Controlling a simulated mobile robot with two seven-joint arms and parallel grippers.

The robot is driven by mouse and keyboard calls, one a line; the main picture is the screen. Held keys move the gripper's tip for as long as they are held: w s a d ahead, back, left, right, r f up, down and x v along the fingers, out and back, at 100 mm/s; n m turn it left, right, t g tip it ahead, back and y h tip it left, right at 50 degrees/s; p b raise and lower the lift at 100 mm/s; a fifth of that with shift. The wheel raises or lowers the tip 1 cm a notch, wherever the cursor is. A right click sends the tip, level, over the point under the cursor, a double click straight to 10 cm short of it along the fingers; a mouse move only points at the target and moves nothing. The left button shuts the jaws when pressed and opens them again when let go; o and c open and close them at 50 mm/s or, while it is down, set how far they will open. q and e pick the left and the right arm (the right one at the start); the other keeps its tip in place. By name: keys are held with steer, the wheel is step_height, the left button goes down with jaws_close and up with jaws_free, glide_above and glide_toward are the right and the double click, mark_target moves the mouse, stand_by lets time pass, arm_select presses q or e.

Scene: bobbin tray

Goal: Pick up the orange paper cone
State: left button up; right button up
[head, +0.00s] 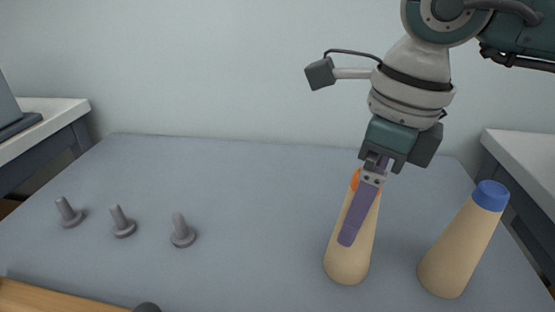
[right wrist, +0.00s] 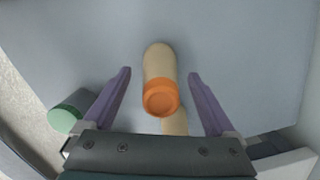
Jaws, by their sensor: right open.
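The orange paper cone is a tan cone with an orange top. It stands upright on the grey-blue table in the head view (head: 346,264), right of centre, partly hidden by my right gripper (head: 348,238). In the right wrist view the cone (right wrist: 160,97) lies between the two purple fingers of the right gripper (right wrist: 159,74), its orange top facing the camera. The fingers are open, with a gap visible on both sides of the cone. My left gripper is not in view.
A blue-topped tan cone (head: 462,245) stands to the right. Several grey pegs, one at the left (head: 68,212), stand on the table (head: 250,185). A wooden board (head: 50,300) lies at the front left. A green-ended dark cylinder (right wrist: 66,119) shows in the wrist view.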

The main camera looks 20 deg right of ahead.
steer(key=c, duration=1.4)
steer(key=shift+c, duration=0.2)
steer(key=s+a+r+n+g+p, duration=0.1)
steer(key=s+a+r+n+p, duration=0.1)
steer(key=r+n+p, duration=1.2)
steer(key=s+a+r+n+g+p, duration=0.1)
steer(key=s+r+n+p, duration=0.4)
steer(key=r+n+p, duration=0.9)
step_height(320, 180, up, 40)
steer(key=a+p, duration=0.1)
steer(key=p, duration=2.4)
steer(key=shift+s+a+r+n+g+h, duration=0.15)
steer(key=shift+a+n+g+h, duration=0.15)
steer(key=shift+a+n+h, duration=0.1)
steer(key=shift+d, duration=0.1)
